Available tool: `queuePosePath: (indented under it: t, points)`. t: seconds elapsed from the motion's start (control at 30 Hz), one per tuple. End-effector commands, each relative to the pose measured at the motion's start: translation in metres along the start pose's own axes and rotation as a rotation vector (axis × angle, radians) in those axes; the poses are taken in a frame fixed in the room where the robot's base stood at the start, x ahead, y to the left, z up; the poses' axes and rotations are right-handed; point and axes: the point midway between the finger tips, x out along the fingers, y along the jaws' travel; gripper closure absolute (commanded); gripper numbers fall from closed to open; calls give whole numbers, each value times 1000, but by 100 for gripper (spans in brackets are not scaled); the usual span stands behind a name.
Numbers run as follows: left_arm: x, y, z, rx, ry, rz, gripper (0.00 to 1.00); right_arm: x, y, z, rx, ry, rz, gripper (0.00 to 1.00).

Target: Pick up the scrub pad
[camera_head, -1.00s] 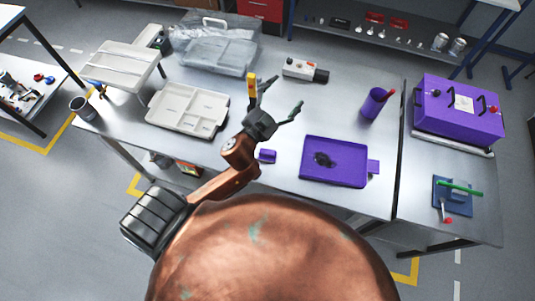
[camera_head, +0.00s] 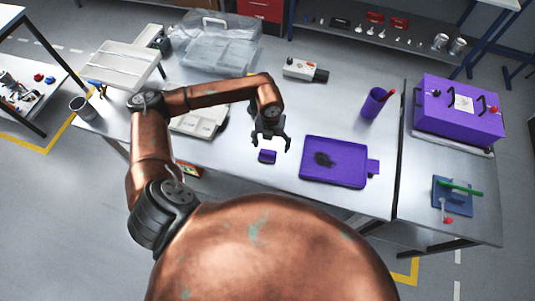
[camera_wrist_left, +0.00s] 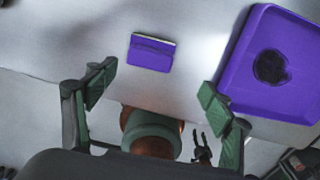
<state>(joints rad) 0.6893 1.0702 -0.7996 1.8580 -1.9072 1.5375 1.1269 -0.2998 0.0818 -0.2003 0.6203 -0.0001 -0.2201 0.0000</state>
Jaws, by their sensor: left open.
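The scrub pad seems to be the small purple block (camera_head: 267,156) on the metal table in the head view. It lies left of the purple tray. It also shows in the left wrist view (camera_wrist_left: 151,53), with a thin pale edge along its top side. My left gripper (camera_head: 271,147) is open and empty above the table, close over the block in the head view. In the left wrist view its two green-padded fingers (camera_wrist_left: 158,92) stand wide apart, and the block lies beyond them, touching neither. My right gripper is not in the head view.
The purple tray (camera_head: 350,178) with a dark patch (camera_head: 324,159) lies right of the block. A purple cup (camera_head: 374,102) stands behind it. A pale compartment tray (camera_head: 203,125) is partly hidden by my left arm. A grey device (camera_head: 304,69) lies farther back. The table's front edge is near.

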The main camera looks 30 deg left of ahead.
Motion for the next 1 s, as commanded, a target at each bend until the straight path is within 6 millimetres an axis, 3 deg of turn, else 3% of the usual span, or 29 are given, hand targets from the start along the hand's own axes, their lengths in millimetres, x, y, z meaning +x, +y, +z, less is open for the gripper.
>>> queuePosePath:
  t: [0.1,0.37,0.7,0.93,1.0]
  points:
    - [7,10,4,-12,-7,34,25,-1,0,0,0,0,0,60]
    - [30,11,3,-10,-6,31,25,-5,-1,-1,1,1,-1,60]
    - [74,17,4,-9,-6,30,25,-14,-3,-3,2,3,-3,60]
    - [77,17,4,-8,-7,29,25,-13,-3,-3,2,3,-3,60]
    - [77,17,4,-8,-7,28,29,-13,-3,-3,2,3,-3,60]
